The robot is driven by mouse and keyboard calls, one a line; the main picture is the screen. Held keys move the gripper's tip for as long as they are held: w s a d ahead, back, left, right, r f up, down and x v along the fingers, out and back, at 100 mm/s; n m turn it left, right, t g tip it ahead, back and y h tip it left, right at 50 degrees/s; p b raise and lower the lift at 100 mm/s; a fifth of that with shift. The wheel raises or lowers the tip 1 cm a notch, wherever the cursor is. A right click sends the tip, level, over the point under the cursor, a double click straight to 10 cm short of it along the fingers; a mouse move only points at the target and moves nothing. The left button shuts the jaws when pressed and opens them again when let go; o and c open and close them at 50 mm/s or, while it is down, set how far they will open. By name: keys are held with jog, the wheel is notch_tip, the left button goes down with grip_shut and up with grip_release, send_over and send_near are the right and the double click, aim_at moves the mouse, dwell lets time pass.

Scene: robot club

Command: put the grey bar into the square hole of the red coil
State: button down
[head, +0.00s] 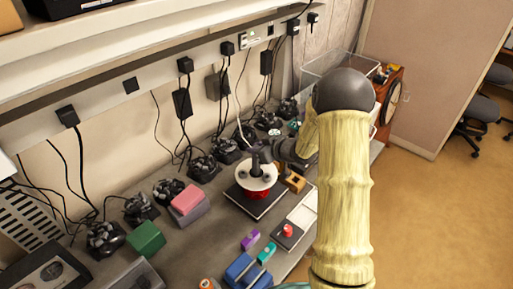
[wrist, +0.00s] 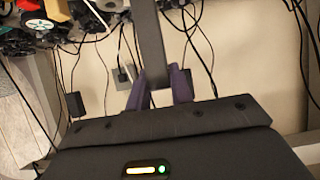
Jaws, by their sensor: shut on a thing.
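The red coil (head: 258,193) stands on a dark square base on the bench, under a round white top plate (head: 250,182) with dark knobs. The grey bar (head: 255,161) is upright over the middle of that plate. In the wrist view the bar (wrist: 152,40) runs from my fingertips out through the top edge. My gripper (wrist: 161,88) is shut on one end of it with purple fingers. In the head view my gripper (head: 262,149) comes in from the right at the bar's upper part. The square hole is hidden, and I cannot tell whether the bar's lower end is in it.
A small wooden block with a dark hole (head: 293,183) stands close right of the coil. A pink box (head: 188,200), a green block (head: 146,238) and blue blocks (head: 243,268) are on the bench. Several dark fan-like devices line the wall below hanging cables.

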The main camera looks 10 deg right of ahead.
jog(key=shift+f+b, duration=1.35)
jog(key=shift+f, duration=0.6)
dwell(1.0)
jog(key=c, duration=1.2)
grip_release()
jog(key=shift+o, duration=0.2)
jog(key=shift+f, duration=0.1)
jog(key=shift+r+p, duration=3.55)
jog(key=shift+r, duration=0.55)
